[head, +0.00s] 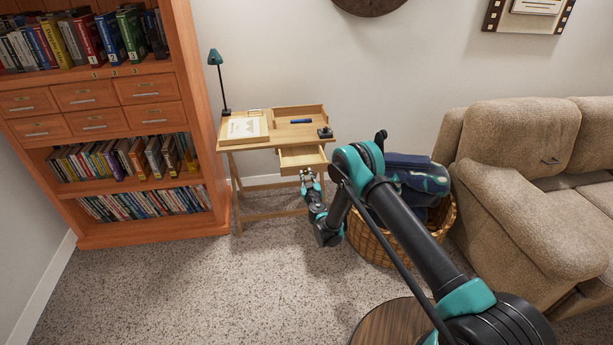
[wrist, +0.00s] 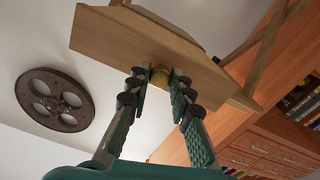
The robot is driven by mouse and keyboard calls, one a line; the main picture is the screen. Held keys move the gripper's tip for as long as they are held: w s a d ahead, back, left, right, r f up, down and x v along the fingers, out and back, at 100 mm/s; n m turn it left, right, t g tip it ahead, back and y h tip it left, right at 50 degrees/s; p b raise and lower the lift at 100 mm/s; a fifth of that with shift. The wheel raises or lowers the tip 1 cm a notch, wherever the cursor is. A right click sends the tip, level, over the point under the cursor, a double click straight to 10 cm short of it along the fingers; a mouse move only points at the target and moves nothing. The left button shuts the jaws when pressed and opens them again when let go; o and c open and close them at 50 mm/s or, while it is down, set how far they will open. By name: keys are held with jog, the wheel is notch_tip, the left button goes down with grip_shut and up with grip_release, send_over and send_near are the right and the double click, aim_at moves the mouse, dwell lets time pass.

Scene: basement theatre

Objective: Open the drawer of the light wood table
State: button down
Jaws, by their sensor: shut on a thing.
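The light wood table (head: 250,144) stands against the wall in the head view, between the bookcase and the wicker basket. Its drawer (head: 302,157) is pulled part way out, and its inside shows from above.
A wicker basket (head: 385,246) with dark blankets stands right of my forearm, near a beige sofa (head: 515,170). An orange wood bookcase (head: 130,235) stands to the left. A round wooden top (head: 392,322) is at the bottom. Carpet in front of the table is clear.

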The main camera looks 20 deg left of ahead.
jog(key=shift+s+d, duration=0.1)
jog(key=shift+s, duration=0.1)
jog(key=c, duration=1.3)
grip_release()
jog(key=shift+c, duration=0.2)
notch_tip(320, 180, up, 10)
jog(key=shift+d, duration=0.1)
